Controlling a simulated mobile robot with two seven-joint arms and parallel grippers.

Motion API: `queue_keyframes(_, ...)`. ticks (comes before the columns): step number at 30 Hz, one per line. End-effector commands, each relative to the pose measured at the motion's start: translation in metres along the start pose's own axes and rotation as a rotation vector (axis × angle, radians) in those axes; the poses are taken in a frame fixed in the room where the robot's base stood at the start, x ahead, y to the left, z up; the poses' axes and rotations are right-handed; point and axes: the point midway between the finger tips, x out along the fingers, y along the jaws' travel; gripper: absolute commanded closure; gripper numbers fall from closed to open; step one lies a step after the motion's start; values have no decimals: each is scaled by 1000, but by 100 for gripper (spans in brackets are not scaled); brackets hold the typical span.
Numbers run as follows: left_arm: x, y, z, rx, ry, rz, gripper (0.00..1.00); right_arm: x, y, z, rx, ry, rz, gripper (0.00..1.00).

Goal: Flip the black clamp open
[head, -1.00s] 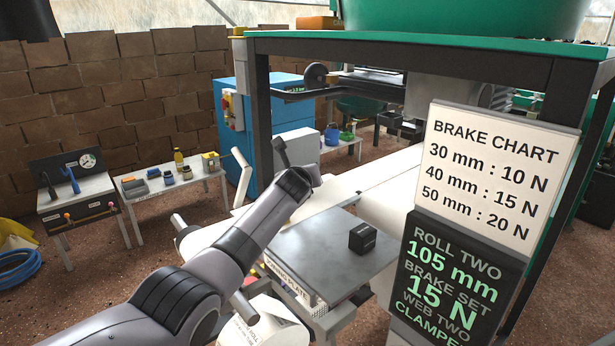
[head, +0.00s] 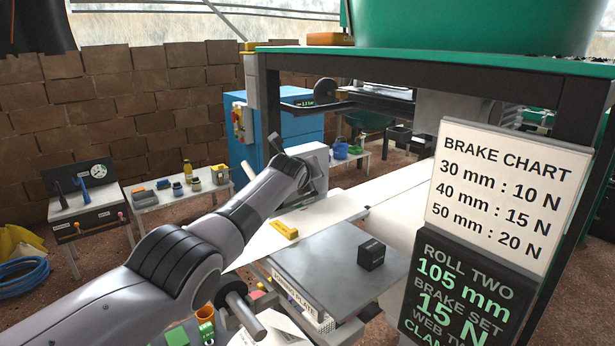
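My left arm comes in from the left and ends over the white paper web (head: 262,242). My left gripper (head: 318,180) is small and dark at the arm's far end; its fingers are not clear enough to tell open from shut. I cannot clearly make out the black clamp; the arm's end covers part of the web there. A thin dark bar (head: 300,206) lies just below the arm's end, and I cannot tell whether it belongs to the clamp. A black block (head: 371,255) sits on the grey joining plate (head: 325,262), apart from the arm. My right gripper is out of view.
The brake chart (head: 507,195) and a dark sign (head: 450,290) stand close at right. A dark frame (head: 420,72) with a green top spans overhead. Side tables stand at left.

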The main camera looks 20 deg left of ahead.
Motion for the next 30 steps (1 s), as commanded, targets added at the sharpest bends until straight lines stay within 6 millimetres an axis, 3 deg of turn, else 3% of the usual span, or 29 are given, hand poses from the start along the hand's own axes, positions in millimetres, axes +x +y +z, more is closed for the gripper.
queue_keyframes(9, 0, 1, 0, 0, 1, 1, 100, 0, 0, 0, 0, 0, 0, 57)
queue_keyframes(10, 0, 1, 0, 0, 1, 1, 72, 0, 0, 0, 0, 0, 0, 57)
queue_keyframes(11, 0, 1, 0, 0, 1, 1, 62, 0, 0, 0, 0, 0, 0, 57)
queue_keyframes(30, -5, 1, 1, -1, -3, 1, 61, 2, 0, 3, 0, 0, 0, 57)
